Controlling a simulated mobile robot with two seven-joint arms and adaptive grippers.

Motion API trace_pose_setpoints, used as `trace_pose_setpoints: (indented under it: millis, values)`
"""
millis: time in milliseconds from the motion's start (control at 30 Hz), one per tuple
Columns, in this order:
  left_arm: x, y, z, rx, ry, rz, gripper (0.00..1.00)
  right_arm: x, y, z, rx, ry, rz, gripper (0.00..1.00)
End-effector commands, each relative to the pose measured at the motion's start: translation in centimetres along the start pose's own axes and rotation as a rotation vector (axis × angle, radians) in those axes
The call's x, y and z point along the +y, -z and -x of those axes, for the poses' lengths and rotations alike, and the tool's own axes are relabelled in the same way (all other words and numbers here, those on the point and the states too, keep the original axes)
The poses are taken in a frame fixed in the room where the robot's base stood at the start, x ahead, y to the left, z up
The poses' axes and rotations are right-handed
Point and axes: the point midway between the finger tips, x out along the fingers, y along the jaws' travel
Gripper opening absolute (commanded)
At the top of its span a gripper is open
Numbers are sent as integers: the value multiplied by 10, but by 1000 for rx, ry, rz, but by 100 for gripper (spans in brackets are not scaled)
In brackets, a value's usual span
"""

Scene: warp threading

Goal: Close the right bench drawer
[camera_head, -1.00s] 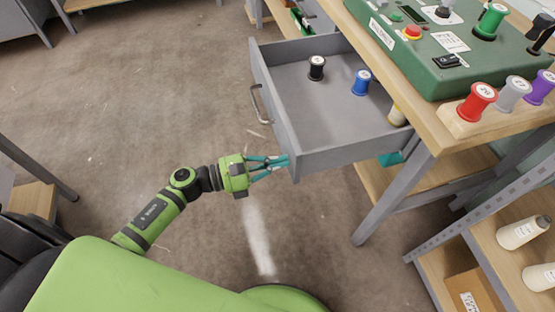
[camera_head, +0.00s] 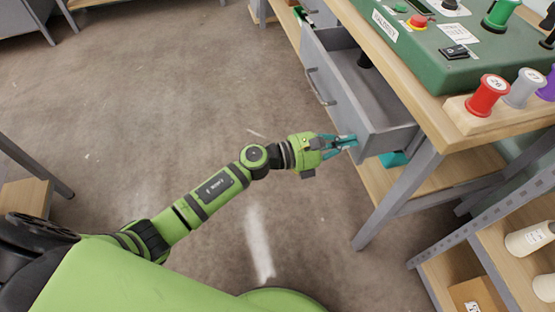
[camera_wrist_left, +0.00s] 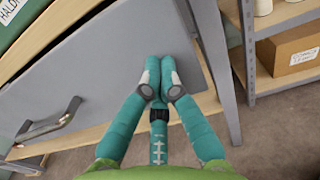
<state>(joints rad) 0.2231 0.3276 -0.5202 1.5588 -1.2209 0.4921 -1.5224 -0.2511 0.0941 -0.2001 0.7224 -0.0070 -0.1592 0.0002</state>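The grey bench drawer (camera_head: 342,92) is partly open under the wooden bench top, sticking out to the left in the head view. Its front panel fills much of the left wrist view (camera_wrist_left: 105,75), with the bar handle (camera_wrist_left: 48,128) at lower left. My left gripper (camera_head: 352,141) has its teal fingertips at the near end of the drawer front, away from the handle (camera_head: 320,88). In the wrist view the fingertips (camera_wrist_left: 160,76) are together, appear to touch the panel and hold nothing. My right gripper is not in view.
On the bench stand a green control box (camera_head: 425,50) and a wooden rack with a red spool (camera_head: 487,95). A grey bench leg (camera_head: 395,200) stands right of the gripper. A shelf (camera_head: 435,285) with white cones is at lower right.

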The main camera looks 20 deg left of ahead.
Motion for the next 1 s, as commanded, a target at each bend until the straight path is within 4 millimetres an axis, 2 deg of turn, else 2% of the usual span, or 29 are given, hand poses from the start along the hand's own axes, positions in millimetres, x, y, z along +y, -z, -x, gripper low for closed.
trace_pose_setpoints:
  millis: [33, 200, 367, 467, 700, 1000]
  values:
    - [0, 3, -14, -2, 2, -3, 0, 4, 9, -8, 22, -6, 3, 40]
    - [0, 3, -57, -1, 2, -3, 0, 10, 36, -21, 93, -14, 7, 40]
    - [0, 3, -89, 0, 1, -1, 0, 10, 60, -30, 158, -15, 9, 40]
    - [0, 3, -104, 0, 1, -2, 0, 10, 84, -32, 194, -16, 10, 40]
    - [0, 2, -123, 1, -1, 0, 0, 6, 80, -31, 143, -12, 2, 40]
    - [0, 0, -128, 0, -1, 1, 0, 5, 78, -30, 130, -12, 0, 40]
